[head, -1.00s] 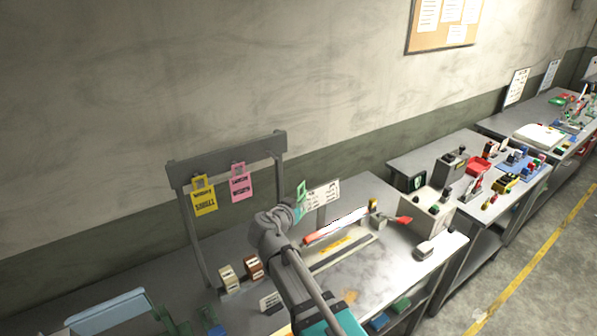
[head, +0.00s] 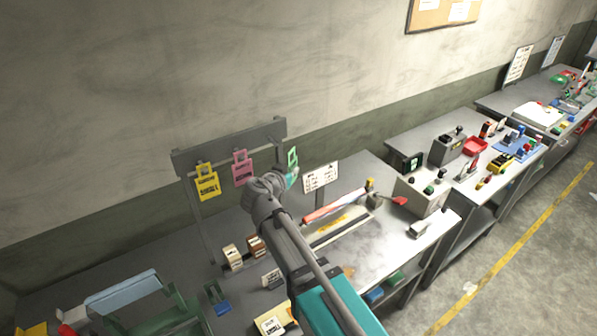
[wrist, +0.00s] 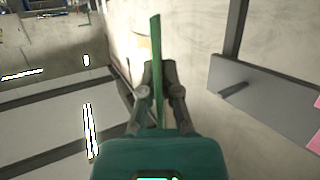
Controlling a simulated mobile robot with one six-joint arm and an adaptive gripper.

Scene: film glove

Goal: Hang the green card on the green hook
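The green card (head: 292,157) is held up by my gripper (head: 291,174) near the right end of the grey rack (head: 226,146) in the head view. In the wrist view the card (wrist: 156,60) is seen edge-on, upright between the two fingers of my gripper (wrist: 158,78), which is shut on it. A bare peg (wrist: 233,90) sticks out of the rack bar (wrist: 270,95) to the right of the card, with a gap between them. No green colour shows on this peg.
A yellow card (head: 206,183) and a pink card (head: 242,166) hang on the rack. A white sign (head: 320,177) stands to the right of my gripper. Small boxes (head: 233,257) sit on the bench below. The wall is behind the rack.

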